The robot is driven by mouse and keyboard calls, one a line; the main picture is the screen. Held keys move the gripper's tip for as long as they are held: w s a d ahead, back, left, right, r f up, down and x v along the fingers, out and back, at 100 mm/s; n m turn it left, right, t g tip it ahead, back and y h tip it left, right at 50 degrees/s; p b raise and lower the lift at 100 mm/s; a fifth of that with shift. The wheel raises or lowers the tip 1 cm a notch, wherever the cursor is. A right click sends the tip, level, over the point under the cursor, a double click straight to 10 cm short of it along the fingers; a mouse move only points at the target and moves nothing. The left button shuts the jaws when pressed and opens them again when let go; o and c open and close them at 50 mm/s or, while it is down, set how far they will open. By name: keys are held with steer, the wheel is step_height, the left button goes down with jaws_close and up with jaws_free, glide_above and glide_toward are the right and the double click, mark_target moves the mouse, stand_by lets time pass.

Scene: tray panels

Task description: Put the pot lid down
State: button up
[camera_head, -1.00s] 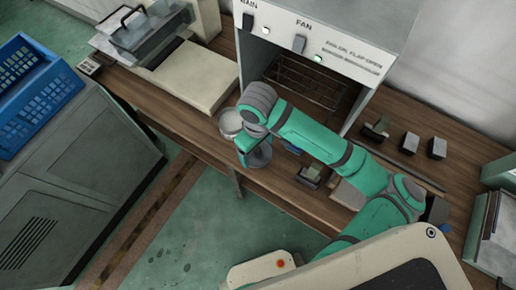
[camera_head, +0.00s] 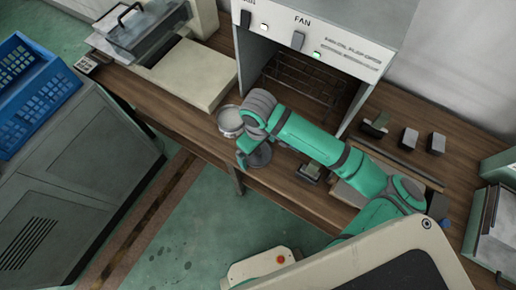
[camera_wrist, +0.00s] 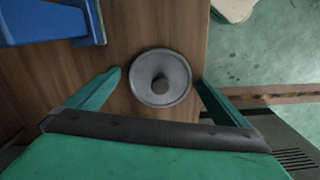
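The pot lid (camera_wrist: 142,90) is a round grey disc with a dark knob in the middle. In the wrist view it lies between my gripper's two green fingers (camera_wrist: 159,77), which are spread wide with gaps on both sides. It appears to rest on the wooden bench near its front edge. In the head view the lid (camera_head: 259,157) shows beside my gripper (camera_head: 250,150), partly hidden by it.
The wooden bench (camera_head: 177,112) runs beneath a grey fan cabinet (camera_head: 345,62). A pale box (camera_head: 190,77) is at left. Small dark blocks (camera_head: 409,139) stand at right. A blue crate (camera_head: 38,90) sits on the grey cabinet at far left. A blue object (camera_wrist: 45,22) shows in the wrist view.

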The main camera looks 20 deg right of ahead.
mark_target(258, 151)
step_height(258, 151, up, 12)
steer(key=shift+r, duration=0.2)
stand_by(0.4)
steer(key=shift+w, duration=0.15)
stand_by(0.4)
